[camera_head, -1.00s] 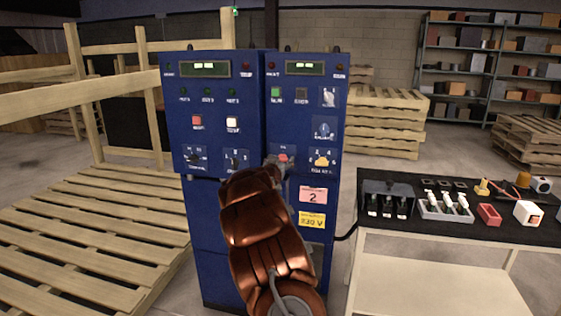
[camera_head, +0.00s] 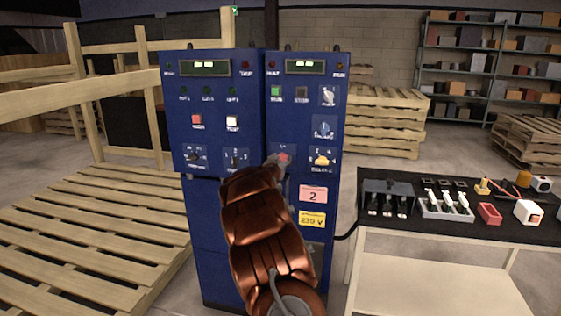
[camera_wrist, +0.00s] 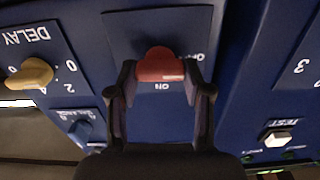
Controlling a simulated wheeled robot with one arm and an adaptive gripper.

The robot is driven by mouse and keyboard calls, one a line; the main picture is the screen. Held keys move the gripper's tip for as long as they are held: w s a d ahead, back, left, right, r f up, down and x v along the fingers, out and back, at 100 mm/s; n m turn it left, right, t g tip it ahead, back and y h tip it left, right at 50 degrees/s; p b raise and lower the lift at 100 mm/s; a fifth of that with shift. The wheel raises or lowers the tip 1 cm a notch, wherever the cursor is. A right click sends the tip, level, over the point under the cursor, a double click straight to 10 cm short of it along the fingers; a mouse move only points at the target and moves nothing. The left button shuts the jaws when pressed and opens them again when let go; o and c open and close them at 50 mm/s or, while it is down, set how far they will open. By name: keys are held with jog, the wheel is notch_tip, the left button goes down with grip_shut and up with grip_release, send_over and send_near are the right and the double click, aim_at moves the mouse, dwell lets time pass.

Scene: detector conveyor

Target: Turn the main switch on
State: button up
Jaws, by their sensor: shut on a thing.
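The main switch is a red knob on a dark plate of the blue cabinet; it shows in the wrist view (camera_wrist: 160,66) and in the head view (camera_head: 284,157). The wrist picture is upside down, with ON lettered just below the knob and OFF partly hidden at its right. My gripper (camera_wrist: 161,76) has a finger on each side of the red knob and is shut on it. In the head view my gripper (camera_head: 276,164) reaches the cabinet's lower control row, and my arm hides part of the cabinet below.
A yellow DELAY knob (camera_wrist: 30,74) sits close beside the switch, with a blue knob (camera_wrist: 80,129) near it. A white TEST button (camera_wrist: 276,139) is on the neighbouring panel. A black-topped table (camera_head: 450,234) with small parts stands right; a pallet (camera_head: 90,235) lies left.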

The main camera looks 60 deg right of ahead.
jog(key=shift+f, duration=0.15)
jog(key=m+b, duration=0.4)
jog(key=m, duration=0.1)
jog(key=shift+b, duration=0.35)
jog(key=shift+s+f+m+b, duration=0.1)
jog(key=shift+m+b, duration=1.7)
jog(key=shift+m, duration=1.35)
jog(key=shift+s+f+m+b, duration=0.1)
jog(key=shift+m+b, duration=1.7)
jog(key=shift+m, duration=1.35)
jog(key=shift+d, duration=0.1)
jog(key=o, duration=1.2)
jog(key=shift+r, duration=0.1)
jog(key=shift+c, duration=0.2)
